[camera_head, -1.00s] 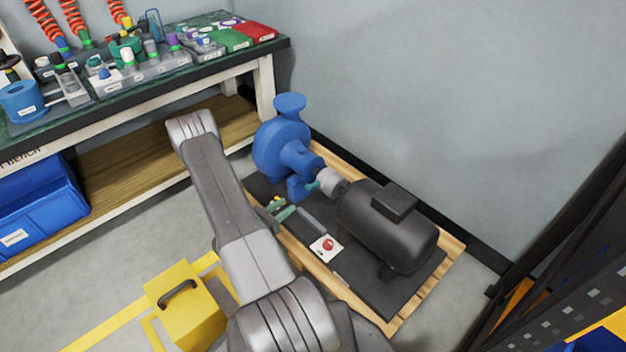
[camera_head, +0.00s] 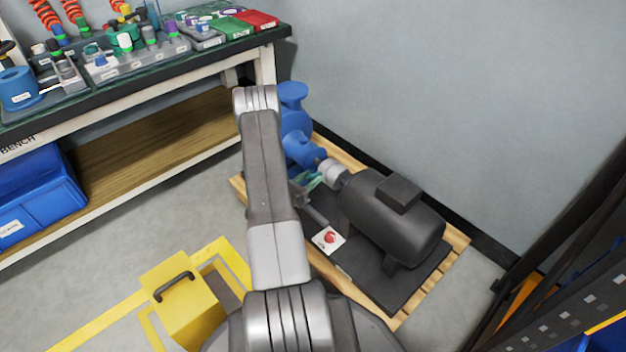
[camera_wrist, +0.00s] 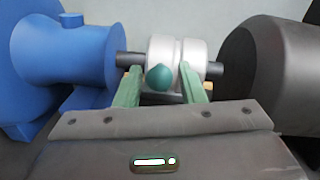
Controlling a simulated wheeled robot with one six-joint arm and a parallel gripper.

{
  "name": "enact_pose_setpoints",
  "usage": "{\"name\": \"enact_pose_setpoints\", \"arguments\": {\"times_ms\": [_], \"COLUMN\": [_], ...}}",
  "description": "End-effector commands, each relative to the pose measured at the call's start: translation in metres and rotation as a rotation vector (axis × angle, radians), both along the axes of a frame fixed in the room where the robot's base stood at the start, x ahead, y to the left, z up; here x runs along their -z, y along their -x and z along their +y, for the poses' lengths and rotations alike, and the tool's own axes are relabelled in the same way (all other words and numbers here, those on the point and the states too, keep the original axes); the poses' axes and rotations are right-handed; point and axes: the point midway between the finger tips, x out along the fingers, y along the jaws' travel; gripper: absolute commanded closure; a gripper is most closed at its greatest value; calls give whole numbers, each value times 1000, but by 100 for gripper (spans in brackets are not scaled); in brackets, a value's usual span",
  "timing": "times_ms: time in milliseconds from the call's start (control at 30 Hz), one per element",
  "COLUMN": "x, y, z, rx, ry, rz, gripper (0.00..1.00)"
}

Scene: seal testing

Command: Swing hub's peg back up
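The hub (camera_wrist: 163,52) is a pale silver coupling on the dark shaft between the blue pump (camera_wrist: 62,55) and the dark motor (camera_wrist: 275,60) in the wrist view. It also shows in the head view (camera_head: 331,172). Its peg, with a round teal end (camera_wrist: 159,77), points towards the wrist camera from the hub's near side. My gripper (camera_wrist: 159,68) is open, with its green fingers apart on either side of the peg and gaps visible. In the head view my gripper (camera_head: 305,181) is beside the hub, partly hidden by my arm; the peg cannot be told from the fingers there.
The pump and motor stand on a dark base on a wooden pallet (camera_head: 428,289). A white box with a red button (camera_head: 328,239) sits in front of the motor. A workbench (camera_head: 215,58) is at the left, a yellow case (camera_head: 183,303) on the floor, a dark rack at the right.

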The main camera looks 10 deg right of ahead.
Motion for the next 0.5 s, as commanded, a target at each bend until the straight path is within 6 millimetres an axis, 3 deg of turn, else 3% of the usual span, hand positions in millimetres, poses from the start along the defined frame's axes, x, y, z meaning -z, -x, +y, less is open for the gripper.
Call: {"name": "enact_pose_setpoints", "arguments": {"times_ms": [167, 500], "x": [0, 0], "y": [-9, -10], "z": [-12, -13], "rx": [0, 0], "ry": [-1, 0], "rz": [-2, 0], "gripper": [64, 66]}}
